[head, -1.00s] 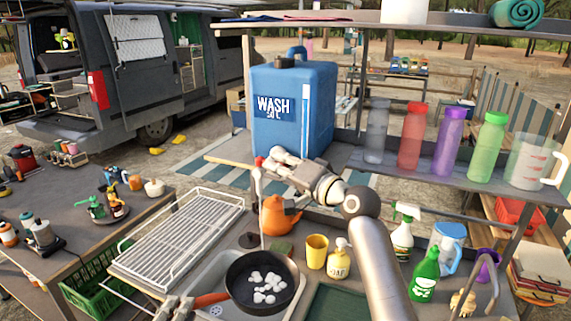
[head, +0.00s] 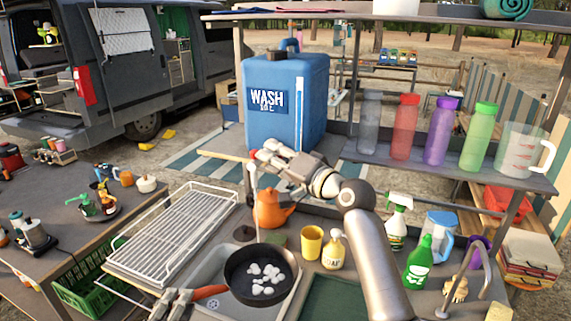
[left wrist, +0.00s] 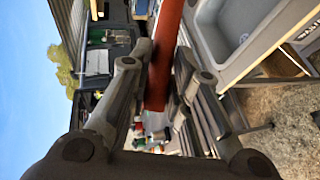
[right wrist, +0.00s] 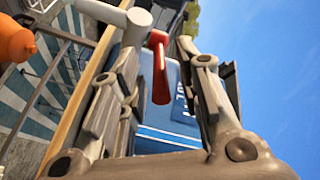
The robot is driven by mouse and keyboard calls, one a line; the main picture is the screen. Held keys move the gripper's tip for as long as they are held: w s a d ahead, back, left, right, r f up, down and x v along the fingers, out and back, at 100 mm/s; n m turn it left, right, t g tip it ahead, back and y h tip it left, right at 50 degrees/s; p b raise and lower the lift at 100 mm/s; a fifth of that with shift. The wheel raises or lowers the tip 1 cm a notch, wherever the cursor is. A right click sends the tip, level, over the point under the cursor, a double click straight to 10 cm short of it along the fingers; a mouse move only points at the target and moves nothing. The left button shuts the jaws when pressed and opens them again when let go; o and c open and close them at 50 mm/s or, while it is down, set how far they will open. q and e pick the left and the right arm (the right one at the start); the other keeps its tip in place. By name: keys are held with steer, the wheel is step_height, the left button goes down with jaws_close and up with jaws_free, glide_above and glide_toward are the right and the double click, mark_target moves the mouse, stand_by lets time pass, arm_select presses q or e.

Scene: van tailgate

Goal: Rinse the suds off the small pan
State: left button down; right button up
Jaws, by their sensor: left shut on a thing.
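The small dark pan (head: 236,275) is over the sink (head: 205,272) in the head view, with several white suds clumps (head: 265,271) inside. My left gripper (head: 185,299) is shut on its red-orange handle (head: 211,291); the handle also shows between the fingers in the left wrist view (left wrist: 164,60). My right gripper (head: 262,155) is at the tap of the blue wash jug (head: 287,120). In the right wrist view its fingers are apart, with the red tap lever (right wrist: 159,70) between them. I cannot tell whether they touch it.
A white wire rack (head: 175,235) stands left of the sink. An orange kettle (head: 270,210), yellow cup (head: 312,241) and soap bottle (head: 333,250) stand behind and right of the pan. Several coloured bottles line the shelf (head: 450,175) at right.

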steer(key=v, duration=1.1)
steer(key=shift+s, duration=0.3)
steer(key=shift+d, duration=0.1)
